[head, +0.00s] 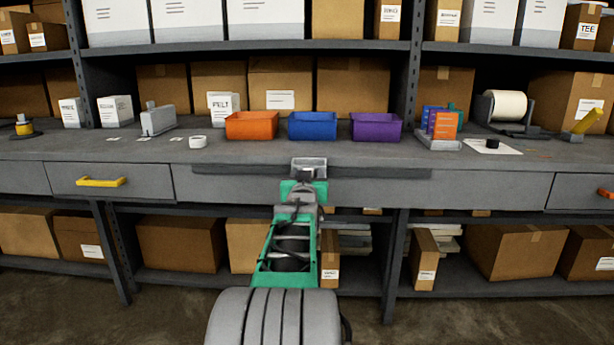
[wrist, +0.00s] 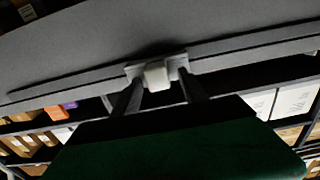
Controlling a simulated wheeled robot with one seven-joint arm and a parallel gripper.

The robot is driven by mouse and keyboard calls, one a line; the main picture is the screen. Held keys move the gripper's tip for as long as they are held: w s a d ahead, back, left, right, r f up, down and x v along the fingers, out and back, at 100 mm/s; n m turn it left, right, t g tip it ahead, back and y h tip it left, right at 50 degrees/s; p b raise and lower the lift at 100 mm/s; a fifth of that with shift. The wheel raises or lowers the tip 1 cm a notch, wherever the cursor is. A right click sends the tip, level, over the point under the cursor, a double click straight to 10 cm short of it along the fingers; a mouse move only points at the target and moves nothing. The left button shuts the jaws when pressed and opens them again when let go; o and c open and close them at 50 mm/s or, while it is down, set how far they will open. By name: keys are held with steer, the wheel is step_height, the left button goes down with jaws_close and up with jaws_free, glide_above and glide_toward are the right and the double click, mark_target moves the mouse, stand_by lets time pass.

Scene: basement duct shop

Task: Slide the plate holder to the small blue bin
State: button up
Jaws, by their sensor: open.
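A pale grey carriage, which looks like the plate holder (head: 309,162), sits on a dark rail (head: 240,171) along the bench's front edge. It is in line with the small blue bin (head: 312,127), which stands behind it on the bench top. In the wrist view the holder (wrist: 134,70) has a whitish knob (wrist: 156,75) at its middle. My gripper (head: 305,182) is at the holder, with its jaws open. In the wrist view my gripper's (wrist: 159,82) two dark fingers reach up on either side of the knob. Whether they touch it is unclear.
An orange bin (head: 251,126) stands left of the blue bin and a purple bin (head: 376,127) right of it. A grey rack with coloured plates (head: 441,125) is farther right. The rail has free length on both sides of the holder.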

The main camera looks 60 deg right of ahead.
steer(key=p+v, duration=0.1)
steer(key=v, duration=0.7)
